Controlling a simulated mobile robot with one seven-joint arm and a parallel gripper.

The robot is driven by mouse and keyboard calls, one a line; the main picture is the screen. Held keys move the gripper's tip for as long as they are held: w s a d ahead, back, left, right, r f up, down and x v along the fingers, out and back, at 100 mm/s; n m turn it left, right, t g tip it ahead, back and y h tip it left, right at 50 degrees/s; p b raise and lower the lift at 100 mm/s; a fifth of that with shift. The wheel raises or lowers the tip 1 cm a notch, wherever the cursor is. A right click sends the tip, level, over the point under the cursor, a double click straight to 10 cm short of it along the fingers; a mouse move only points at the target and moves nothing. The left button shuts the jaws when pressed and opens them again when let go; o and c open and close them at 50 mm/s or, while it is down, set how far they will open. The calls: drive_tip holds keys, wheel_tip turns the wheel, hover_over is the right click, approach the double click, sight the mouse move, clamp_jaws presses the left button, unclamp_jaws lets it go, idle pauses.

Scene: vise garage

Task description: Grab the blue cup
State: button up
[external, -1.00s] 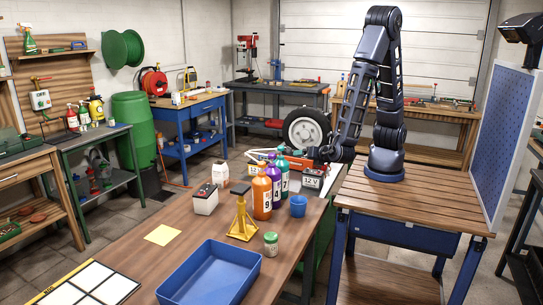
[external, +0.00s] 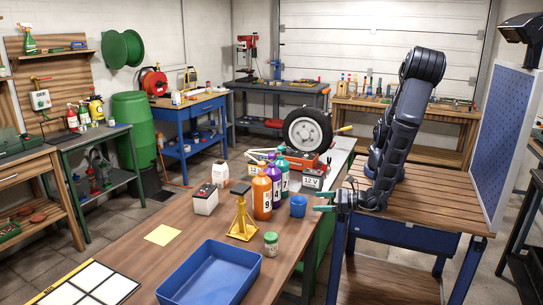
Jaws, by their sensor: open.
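The blue cup (external: 298,206) stands upright on the brown table, right of the numbered bottles and near the table's right edge. My gripper (external: 322,208) is just right of the cup, low and pointing left toward it. It is open, and a gap seems to show between the greenish fingertips and the cup. The fingers are small in this view, so their exact depth against the cup is hard to tell.
The orange bottle (external: 262,194), purple bottle (external: 272,183) and teal bottle (external: 282,174) stand close left of the cup. A yellow jack stand (external: 241,220), a green-lidded jar (external: 271,244) and a blue tray (external: 212,275) are nearer.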

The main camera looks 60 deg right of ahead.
sight(298, 202)
drive_tip(key=shift+x, duration=4.7)
drive_tip(key=shift+f, duration=0.1)
drive_tip(key=c, duration=1)
